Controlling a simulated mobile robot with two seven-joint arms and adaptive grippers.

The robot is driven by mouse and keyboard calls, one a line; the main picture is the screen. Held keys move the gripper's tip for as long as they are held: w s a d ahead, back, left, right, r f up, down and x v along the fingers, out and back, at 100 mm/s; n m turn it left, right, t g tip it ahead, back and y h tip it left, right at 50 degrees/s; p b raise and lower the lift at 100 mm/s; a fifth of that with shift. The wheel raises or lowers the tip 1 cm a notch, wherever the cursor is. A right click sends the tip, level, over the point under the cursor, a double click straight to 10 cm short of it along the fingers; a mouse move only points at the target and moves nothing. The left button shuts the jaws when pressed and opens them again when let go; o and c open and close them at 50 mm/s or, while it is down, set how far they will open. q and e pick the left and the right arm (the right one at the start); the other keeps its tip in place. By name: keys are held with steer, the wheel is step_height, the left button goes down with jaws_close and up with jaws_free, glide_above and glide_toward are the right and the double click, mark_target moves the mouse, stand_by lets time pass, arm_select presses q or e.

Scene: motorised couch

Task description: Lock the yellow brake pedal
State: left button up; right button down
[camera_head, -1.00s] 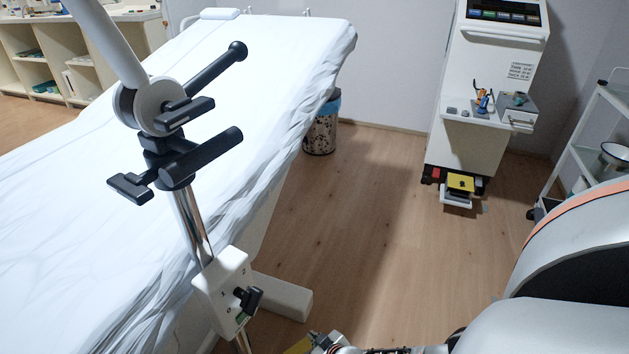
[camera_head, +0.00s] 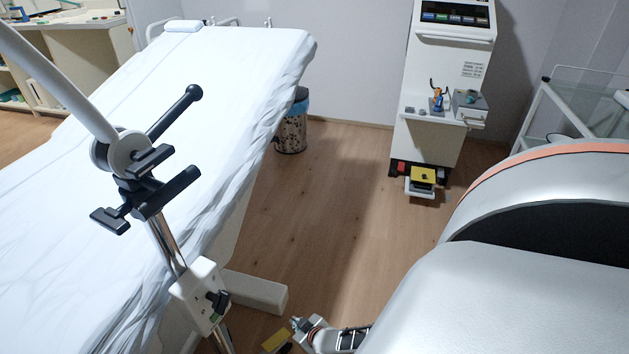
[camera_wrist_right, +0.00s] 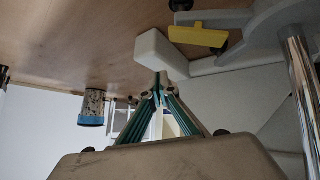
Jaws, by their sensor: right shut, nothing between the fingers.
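The yellow brake pedal (camera_head: 277,340) is low by the couch base at the bottom edge of the head view, partly cut off. In the right wrist view, the yellow pedal (camera_wrist_right: 198,35) sits at the upper right, beside a white base foot (camera_wrist_right: 160,53). My right gripper (camera_head: 297,323) is low over the floor, close to the pedal on its right side in the head view. In the wrist view its fingertips (camera_wrist_right: 160,78) are together and empty, with the pedal beyond them. I cannot tell any contact. My left gripper is not in view.
The couch (camera_head: 200,90) fills the left, with a lamp arm and clamp stand (camera_head: 202,295) in front. A white machine (camera_head: 440,100) at the back has its own yellow-topped step (camera_head: 423,173). A bin (camera_head: 291,128) stands behind. Floor (camera_head: 335,220) between is clear.

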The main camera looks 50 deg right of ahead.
arm_select(q)
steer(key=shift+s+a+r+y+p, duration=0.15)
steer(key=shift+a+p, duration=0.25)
steer(key=shift+p, duration=0.5)
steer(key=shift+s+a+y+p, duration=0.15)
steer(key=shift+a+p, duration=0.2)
steer(key=shift+p, duration=0.55)
arm_select(e)
steer(key=d+v, duration=0.1)
steer(key=v, duration=0.5)
steer(key=shift+s+d, duration=0.2)
steer(key=shift+d, duration=0.1)
